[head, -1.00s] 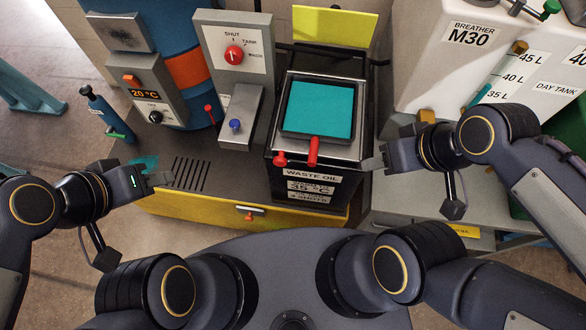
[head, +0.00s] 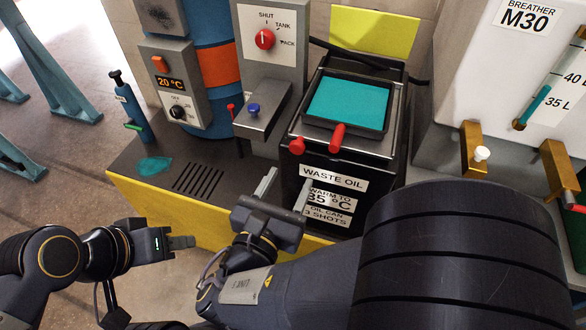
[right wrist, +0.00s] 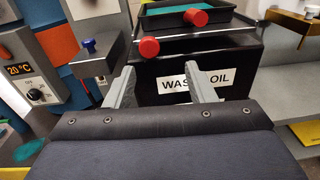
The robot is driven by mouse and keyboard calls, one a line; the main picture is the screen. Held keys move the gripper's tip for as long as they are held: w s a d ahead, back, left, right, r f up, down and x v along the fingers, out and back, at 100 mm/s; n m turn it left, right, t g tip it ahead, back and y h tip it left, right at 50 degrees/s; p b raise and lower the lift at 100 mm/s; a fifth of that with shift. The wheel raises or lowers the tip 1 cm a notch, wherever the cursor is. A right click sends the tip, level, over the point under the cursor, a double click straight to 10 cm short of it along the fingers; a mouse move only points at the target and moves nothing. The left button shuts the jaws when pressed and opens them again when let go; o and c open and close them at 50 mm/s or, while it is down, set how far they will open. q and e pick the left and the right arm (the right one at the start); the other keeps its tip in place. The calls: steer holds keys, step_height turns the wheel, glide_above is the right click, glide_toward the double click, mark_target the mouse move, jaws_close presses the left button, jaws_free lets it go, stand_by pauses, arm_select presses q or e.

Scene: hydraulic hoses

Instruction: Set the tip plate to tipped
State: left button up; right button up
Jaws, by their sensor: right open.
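The tray-like plate (head: 376,122) with a teal surface lies on top of the black WASTE OIL box (head: 345,205); I take it as the tip plate. It looks about flat. A red handle (head: 337,137) sticks out of its front edge, and a red knob (head: 297,146) is at the box's front left corner. In the right wrist view, the knob (right wrist: 149,46) and handle end (right wrist: 194,17) lie beyond my fingers. My right gripper (head: 285,190) is open and empty, in front of the box and below the knob. My left gripper (head: 180,243) is low at the left, its jaw gap unclear.
A grey valve block with a blue knob (head: 253,109) stands left of the box. A teal puddle (head: 154,165) lies on the bench near a small bottle (head: 130,105). The white day tank (head: 480,80) with brass valves (head: 474,150) is at the right.

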mark_target(296, 150)
steer(key=shift+n+t+y, duration=0.3)
steer(key=shift+n+t, duration=0.1)
steer(key=shift+t, duration=0.1)
steer(key=x, duration=0.4)
steer(key=a+b+x, duration=0.1)
steer(key=x, duration=0.2)
steer(key=shift+w+f, duration=0.1)
steer(key=shift+w, duration=0.1)
steer(key=shift+c, duration=0.3)
jaws_close()
